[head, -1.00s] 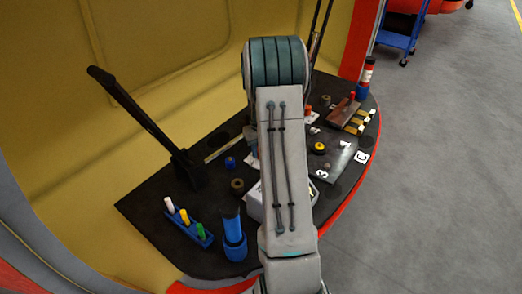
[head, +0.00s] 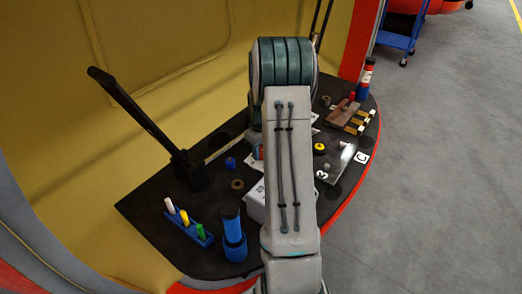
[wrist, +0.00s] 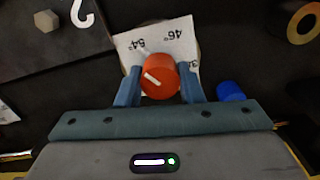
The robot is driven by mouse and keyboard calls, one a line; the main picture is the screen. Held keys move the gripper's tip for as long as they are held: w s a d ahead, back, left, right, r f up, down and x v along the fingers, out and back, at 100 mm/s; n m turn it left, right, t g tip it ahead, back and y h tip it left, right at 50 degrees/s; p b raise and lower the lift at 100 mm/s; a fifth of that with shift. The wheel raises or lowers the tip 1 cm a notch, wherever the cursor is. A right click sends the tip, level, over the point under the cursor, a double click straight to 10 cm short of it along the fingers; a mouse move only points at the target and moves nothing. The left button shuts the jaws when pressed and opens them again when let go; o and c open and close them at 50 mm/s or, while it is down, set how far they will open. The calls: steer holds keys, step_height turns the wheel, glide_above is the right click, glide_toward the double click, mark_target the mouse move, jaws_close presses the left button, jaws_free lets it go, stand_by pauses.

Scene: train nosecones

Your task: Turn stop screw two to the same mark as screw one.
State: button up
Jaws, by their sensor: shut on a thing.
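In the wrist view my gripper (wrist: 159,92) is shut on an orange round knob (wrist: 162,66), one blue finger on each side. The knob has a short white line on its top, slanting toward the upper left. It stands on a white card (wrist: 182,28) printed with degree marks, among them 46° and 54°. A dark plate (wrist: 75,50) at the upper left bears a white 2 and a hex-headed screw (wrist: 46,20). In the head view the numbered plate (head: 337,160) shows right of my arm, which hides my gripper.
A blue cap (wrist: 230,92) sits close to the right finger. A ring (wrist: 303,22) lies at the upper right. In the head view a tall black lever (head: 140,120), a blue cylinder (head: 233,238) and a marker rack (head: 190,230) stand on the left of the dark bench.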

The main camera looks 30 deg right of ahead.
steer(key=o, duration=1)
steer(key=shift+r, duration=0.1)
step_height(320, 180, up, 14)
steer(key=p, duration=0.1)
